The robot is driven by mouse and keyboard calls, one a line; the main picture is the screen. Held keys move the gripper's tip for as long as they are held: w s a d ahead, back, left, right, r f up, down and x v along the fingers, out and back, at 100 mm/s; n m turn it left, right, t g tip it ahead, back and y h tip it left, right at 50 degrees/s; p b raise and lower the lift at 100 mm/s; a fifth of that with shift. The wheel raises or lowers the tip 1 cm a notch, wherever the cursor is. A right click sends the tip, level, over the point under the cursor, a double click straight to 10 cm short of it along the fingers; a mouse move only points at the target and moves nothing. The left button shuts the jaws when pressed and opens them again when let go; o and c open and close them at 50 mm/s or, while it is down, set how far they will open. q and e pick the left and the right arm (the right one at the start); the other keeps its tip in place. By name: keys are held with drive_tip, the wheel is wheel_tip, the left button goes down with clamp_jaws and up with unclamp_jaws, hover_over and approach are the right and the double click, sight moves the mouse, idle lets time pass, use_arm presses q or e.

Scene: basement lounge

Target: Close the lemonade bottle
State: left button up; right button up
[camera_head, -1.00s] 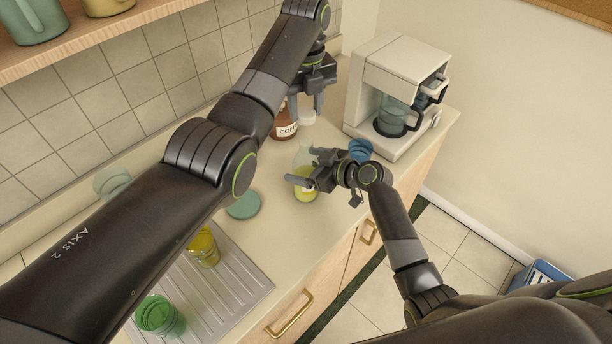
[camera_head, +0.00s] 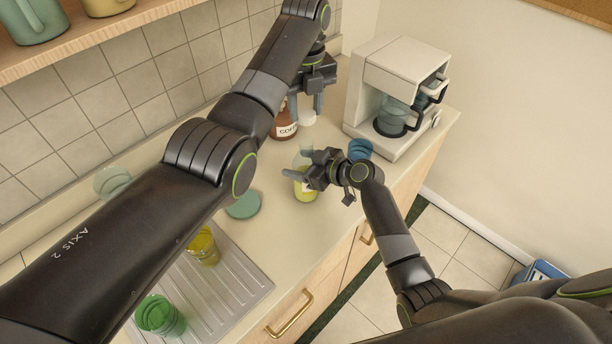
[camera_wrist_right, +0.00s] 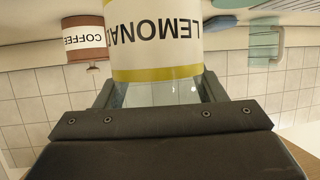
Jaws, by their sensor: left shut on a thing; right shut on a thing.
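The lemonade bottle (camera_head: 304,190) is clear with yellow at its lower part, and its narrow neck (camera_head: 306,145) points up. My right gripper (camera_head: 300,165) is shut around its upper part. In the right wrist view, the bottle's label (camera_wrist_right: 155,40) reads LEMONA, upside down, and both fingers press on the clear glass. My left gripper (camera_head: 306,106) is above and slightly behind, shut on a white cap (camera_head: 308,118). The cap is over the bottle neck in the picture, with a small gap visible. I cannot tell whether the bottle touches the counter.
A brown coffee jar (camera_head: 284,124) stands behind the bottle. A white coffee machine (camera_head: 385,85) is at the right, with a blue cup (camera_head: 360,149) near it. A green round lid-like thing (camera_head: 243,205), a yellow glass (camera_head: 204,248) and a green glass (camera_head: 160,316) are nearer.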

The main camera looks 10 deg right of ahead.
drive_tip(key=shift+c, duration=1.1)
use_arm(q)
hover_over(306, 141)
drive_tip(key=shift+s+f, duration=0.1)
drive_tip(key=shift+f, duration=2.45)
drive_tip(key=shift+f, duration=0.15)
drive_tip(key=shift+f, duration=0.75)
drive_tip(key=shift+f, duration=0.6)
use_arm(e)
clamp_jaws()
use_arm(q)
drive_tip(key=m, duration=0.6)
drive_tip(key=shift+m, duration=0.4)
drive_tip(key=o, duration=0.9)
